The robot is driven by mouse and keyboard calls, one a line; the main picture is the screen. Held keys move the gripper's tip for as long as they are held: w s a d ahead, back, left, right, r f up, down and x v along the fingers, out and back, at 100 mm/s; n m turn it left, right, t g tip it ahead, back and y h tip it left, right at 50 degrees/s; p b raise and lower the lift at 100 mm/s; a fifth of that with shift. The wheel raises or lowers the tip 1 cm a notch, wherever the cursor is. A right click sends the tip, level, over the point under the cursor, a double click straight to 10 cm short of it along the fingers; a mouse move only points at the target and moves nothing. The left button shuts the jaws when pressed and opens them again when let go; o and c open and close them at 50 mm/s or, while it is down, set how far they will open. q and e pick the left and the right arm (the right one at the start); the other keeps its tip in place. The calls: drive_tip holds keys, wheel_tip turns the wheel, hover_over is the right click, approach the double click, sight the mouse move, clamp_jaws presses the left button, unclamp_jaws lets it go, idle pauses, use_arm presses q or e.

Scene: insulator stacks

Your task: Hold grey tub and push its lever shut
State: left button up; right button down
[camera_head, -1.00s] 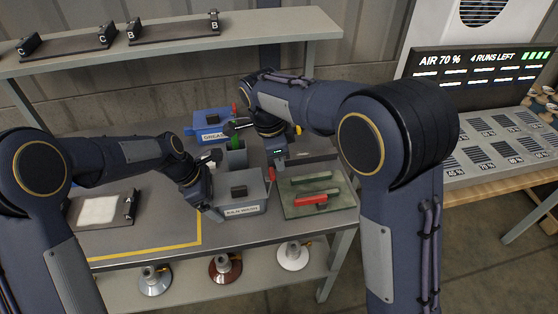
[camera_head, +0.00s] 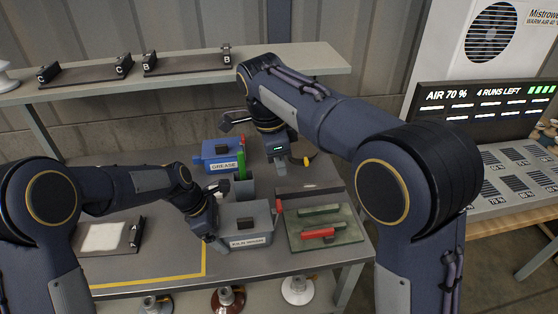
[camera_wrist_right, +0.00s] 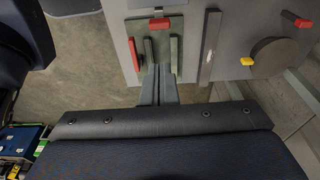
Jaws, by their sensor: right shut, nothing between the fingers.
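The grey tub (camera_head: 262,222), with a white label on its front and a dark block on its lid, stands near the table's middle. Its red lever (camera_head: 279,202) shows at its right side, close against the wall. My left gripper (camera_head: 220,245) is low at the tub's left side; its fingers are partly hidden, so its grip is unclear. My right gripper (camera_head: 281,167) is shut and empty, pointing down behind and above the lever, apart from it. In the right wrist view its fingertips (camera_wrist_right: 157,70) show close together.
A tray (camera_head: 339,237) with red and green bars lies right of the grey tub. A plate marked A (camera_head: 134,234) lies at left.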

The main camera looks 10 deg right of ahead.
drive_tip(key=d+f+y, duration=0.4)
drive_tip(key=d+y, duration=0.2)
drive_tip(key=d, duration=0.2)
drive_tip(key=d+f+y, duration=0.4)
drive_tip(key=d+y, duration=0.3)
drive_tip(key=d, duration=0.1)
approach(276, 216)
drive_tip(key=shift+w+d+f, duration=0.1)
drive_tip(key=shift+w+f, duration=0.05)
drive_tip(key=shift+f, duration=0.3)
drive_tip(key=shift+w+f, duration=0.15)
drive_tip(key=shift+f, duration=0.35)
drive_tip(key=shift+a+r, duration=0.15)
drive_tip(key=shift+a, duration=0.45)
drive_tip(key=shift+a+r, duration=0.15)
drive_tip(key=shift+a, duration=0.45)
drive_tip(key=shift+a+r, duration=0.15)
drive_tip(key=shift+a, duration=0.5)
